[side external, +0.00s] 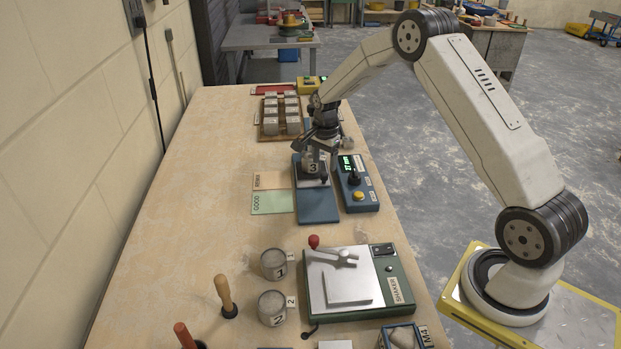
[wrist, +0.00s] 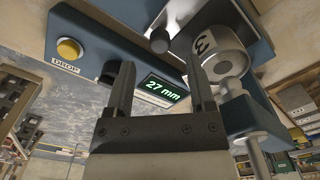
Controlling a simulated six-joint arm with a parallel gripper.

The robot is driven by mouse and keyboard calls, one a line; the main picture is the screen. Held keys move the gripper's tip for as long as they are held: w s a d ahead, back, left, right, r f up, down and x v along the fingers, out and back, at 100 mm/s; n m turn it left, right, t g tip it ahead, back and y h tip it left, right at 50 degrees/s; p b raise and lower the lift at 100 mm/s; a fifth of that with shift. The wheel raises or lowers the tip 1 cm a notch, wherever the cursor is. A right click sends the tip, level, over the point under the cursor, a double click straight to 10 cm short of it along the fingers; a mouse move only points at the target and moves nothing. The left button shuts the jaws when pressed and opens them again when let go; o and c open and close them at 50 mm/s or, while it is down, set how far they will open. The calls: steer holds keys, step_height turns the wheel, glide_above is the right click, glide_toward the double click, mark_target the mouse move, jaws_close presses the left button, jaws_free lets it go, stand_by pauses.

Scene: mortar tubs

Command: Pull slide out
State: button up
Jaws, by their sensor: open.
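A grey tub marked 3 (side external: 312,163) sits on a dark block on a blue base (side external: 319,208); it also shows in the wrist view (wrist: 215,52). My gripper (side external: 320,143) is above and close around this tub in the side view. In the wrist view its two fingers (wrist: 160,70) are apart with nothing between them, and the tub lies beyond the right finger. A dark round knob (wrist: 159,40) shows just beyond the fingertips, beside the tub. I cannot tell for sure which part is the slide. My gripper hides part of the apparatus.
A blue box with a yellow button (side external: 358,195) and a display reading 27 mm (wrist: 165,90) stands close to the right. GOOD and brown cards (side external: 272,202) lie left. A shaker (side external: 345,285) and tubs 1 (side external: 273,263) and 2 (side external: 272,307) are nearer. A tray of moulds (side external: 268,131) is behind.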

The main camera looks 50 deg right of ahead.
mark_target(324, 174)
steer(key=shift+f, duration=2.1)
jaws_close()
